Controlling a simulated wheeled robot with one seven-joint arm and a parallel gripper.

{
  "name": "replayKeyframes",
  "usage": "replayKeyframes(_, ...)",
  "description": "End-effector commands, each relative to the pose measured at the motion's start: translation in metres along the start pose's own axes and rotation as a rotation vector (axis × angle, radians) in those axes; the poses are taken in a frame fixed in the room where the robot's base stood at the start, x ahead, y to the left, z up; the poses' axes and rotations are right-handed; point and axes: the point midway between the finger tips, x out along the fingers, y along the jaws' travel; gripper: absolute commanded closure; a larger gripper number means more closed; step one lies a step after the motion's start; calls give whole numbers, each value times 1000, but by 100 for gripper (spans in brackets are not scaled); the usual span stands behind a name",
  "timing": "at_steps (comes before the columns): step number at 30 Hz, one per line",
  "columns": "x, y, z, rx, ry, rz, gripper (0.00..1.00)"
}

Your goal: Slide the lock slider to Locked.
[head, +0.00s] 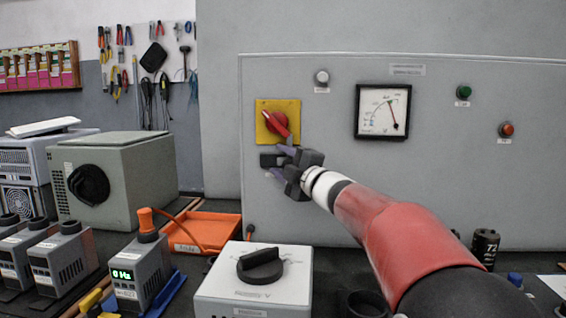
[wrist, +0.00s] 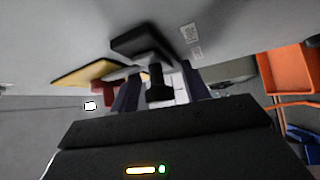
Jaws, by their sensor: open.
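The lock slider shows in the head view as a dark bar (head: 268,160) below the yellow plate (head: 290,108) with the red rotary handle (head: 277,122). In the wrist view its dark block (wrist: 140,42) stands out from the grey panel, and a small black knob (wrist: 158,86) sits nearer the camera. My gripper (head: 282,162) is at the slider, reaching in from the right. Its fingers are open, and in the wrist view (wrist: 160,84) they stand on either side of the black knob. I cannot tell whether they touch it. My gripper hides the slider's right part in the head view.
The red handle (wrist: 102,92) is close beside the fingers. A gauge (head: 382,111), a green button (head: 464,91) and a red button (head: 506,130) are on the panel to the right. An orange tray (head: 203,230) and a grey box with a black knob (head: 258,283) lie below.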

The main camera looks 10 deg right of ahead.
Motion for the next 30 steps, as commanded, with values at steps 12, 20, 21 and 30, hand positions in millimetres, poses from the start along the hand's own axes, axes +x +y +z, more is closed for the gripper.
replayKeyframes(12,0,1,0,-1,0,2,100)
replayKeyframes(20,6,-1,-7,-1,2,4,100)
replayKeyframes(21,10,-3,-11,-1,3,4,100)
replayKeyframes(30,23,-5,-24,-2,1,7,100)
